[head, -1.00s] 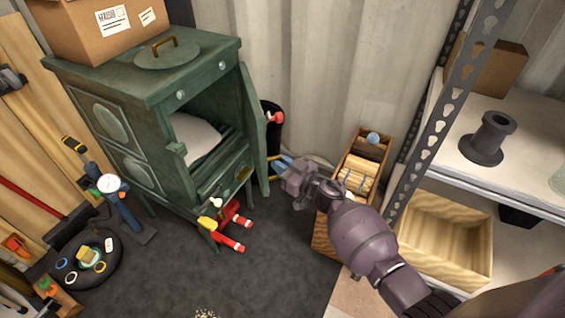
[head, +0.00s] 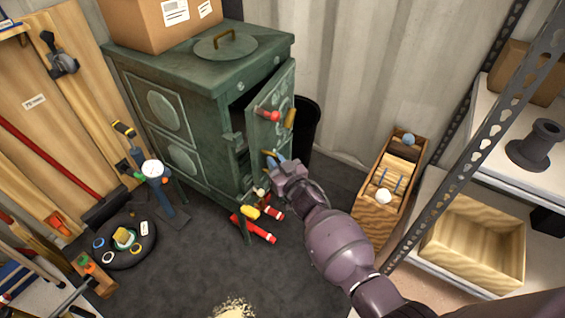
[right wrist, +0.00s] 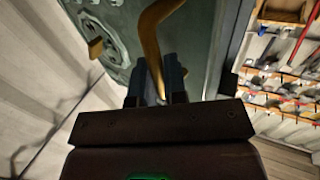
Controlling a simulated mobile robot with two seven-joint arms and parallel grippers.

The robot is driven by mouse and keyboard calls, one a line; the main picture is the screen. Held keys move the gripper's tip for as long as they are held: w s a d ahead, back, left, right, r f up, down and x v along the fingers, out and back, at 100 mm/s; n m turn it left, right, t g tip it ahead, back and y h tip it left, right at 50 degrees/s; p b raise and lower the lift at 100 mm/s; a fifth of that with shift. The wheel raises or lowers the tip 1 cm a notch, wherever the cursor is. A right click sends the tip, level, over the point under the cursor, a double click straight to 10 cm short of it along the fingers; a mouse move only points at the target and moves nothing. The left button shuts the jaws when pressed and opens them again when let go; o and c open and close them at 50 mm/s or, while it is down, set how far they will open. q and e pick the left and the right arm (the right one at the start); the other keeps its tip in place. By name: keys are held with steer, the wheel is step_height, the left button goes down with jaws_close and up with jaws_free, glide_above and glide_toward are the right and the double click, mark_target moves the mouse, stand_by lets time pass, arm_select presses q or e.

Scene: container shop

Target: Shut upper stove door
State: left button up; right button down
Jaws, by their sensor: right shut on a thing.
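The green stove (head: 170,125) stands at the upper middle of the head view. Its upper door (head: 265,130) is partly open, with a dark gap at the opening. My right gripper (head: 273,163) is at the lower part of the door. In the right wrist view, its fingers (right wrist: 157,88) are shut on a curved brass handle (right wrist: 152,40) at the door. My left gripper is not in view.
Red-and-yellow tools (head: 255,225) lie at the stove's foot. A black bin (head: 308,115) stands behind the door. A wooden crate (head: 372,208) and metal shelving (head: 455,150) are on the right.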

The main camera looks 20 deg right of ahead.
mark_target(260, 161)
steer(key=w+a, duration=0.1)
steer(key=a, duration=0.1)
steer(key=shift+w+a+f+b, duration=0.2)
steer(key=shift+w+a+b, duration=0.1)
steer(key=shift+w+a, duration=0.7)
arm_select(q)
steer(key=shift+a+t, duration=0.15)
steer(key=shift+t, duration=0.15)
arm_select(e)
steer(key=shift+r, duration=0.25)
steer(key=shift+a+r, duration=0.1)
steer(key=c, duration=1.6)
jaws_free()
steer(key=shift+w, duration=0.1)
steer(key=o, duration=0.4)
steer(key=shift+w+a, duration=0.15)
steer(key=shift+a, duration=0.05)
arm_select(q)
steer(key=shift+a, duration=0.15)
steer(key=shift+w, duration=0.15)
arm_select(e)
steer(key=shift+s+d, duration=0.15)
steer(key=shift+s, duration=0.05)
